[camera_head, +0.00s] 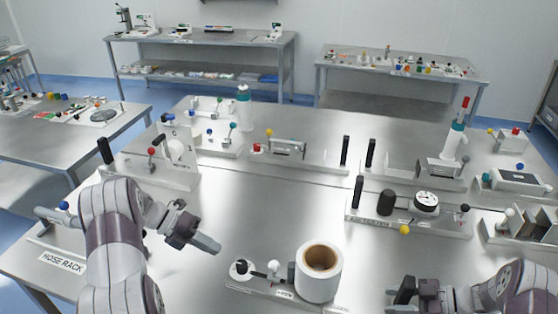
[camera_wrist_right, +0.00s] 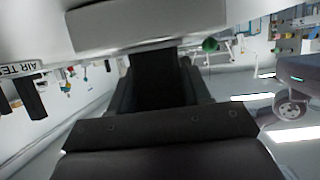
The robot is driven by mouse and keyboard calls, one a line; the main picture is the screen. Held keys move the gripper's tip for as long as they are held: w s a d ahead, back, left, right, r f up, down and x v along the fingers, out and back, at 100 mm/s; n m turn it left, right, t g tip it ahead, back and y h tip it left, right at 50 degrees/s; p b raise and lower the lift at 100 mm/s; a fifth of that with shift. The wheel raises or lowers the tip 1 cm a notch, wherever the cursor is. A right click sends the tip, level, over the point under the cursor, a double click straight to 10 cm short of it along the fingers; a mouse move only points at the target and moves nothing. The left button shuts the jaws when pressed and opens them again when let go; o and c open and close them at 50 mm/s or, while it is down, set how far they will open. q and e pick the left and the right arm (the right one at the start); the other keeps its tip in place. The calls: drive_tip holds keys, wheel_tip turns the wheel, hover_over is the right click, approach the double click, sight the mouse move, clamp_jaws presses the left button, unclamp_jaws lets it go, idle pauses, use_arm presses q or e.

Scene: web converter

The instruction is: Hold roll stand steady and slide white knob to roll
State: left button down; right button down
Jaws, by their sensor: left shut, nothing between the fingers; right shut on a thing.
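The roll stand (camera_head: 262,289) lies along the front of the table. It carries a large white roll (camera_head: 318,287) with a brown core, and a white knob (camera_head: 273,266) stands just left of the roll, with a small gap between. My left gripper (camera_head: 217,248) is shut and empty, above the table to the upper left of the knob and apart from it. My right gripper (camera_head: 405,292) is at the right end of the stand, shut on what looks like its black upright handle. The wrist view shows a dark block (camera_wrist_right: 158,80) between the fingers, seen very close.
A stand with a dial gauge (camera_head: 426,201) and black posts is behind and right of the roll. A hose rack (camera_head: 62,262) is at the left edge. Further fixtures line the table's back. The table's middle is clear.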

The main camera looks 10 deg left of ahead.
drive_tip(key=shift+s+f, duration=0.25)
drive_tip(key=shift+f, duration=0.05)
drive_tip(key=c, duration=0.8)
unclamp_jaws()
drive_tip(key=o, duration=0.4)
drive_tip(key=shift+w+r, duration=0.1)
drive_tip(key=shift+c, duration=0.2)
drive_tip(key=shift+w+r, duration=0.1)
drive_tip(key=v, duration=1.2)
drive_tip(key=shift+w, duration=0.1)
